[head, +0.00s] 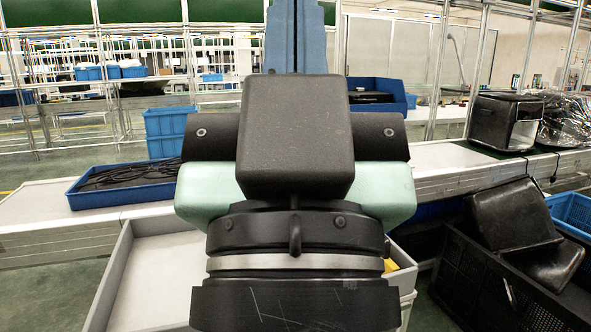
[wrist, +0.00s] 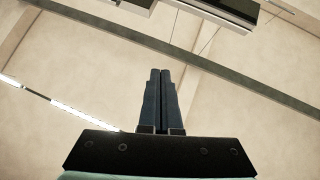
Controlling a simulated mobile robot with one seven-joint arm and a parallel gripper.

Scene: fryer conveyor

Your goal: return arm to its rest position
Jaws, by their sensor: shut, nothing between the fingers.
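My gripper (wrist: 160,74) shows in the wrist view with its two dark blue fingers side by side and touching, with nothing between them. Behind it are pale ceiling panels, a dark beam and a strip light, so it points upward. In the head view my arm stands upright in the middle of the picture, with the blue gripper fingers rising at the top edge; their tips are cut off by the frame. The arm hides the middle of the conveyor.
The white conveyor (head: 40,203) crosses behind my arm. A blue tray of black cables (head: 75,198) lies on it at left. A black fryer (head: 504,122) stands at right. Below right, a black crate (head: 470,278) holds dark parts. A grey bin (head: 108,270) stands below left.

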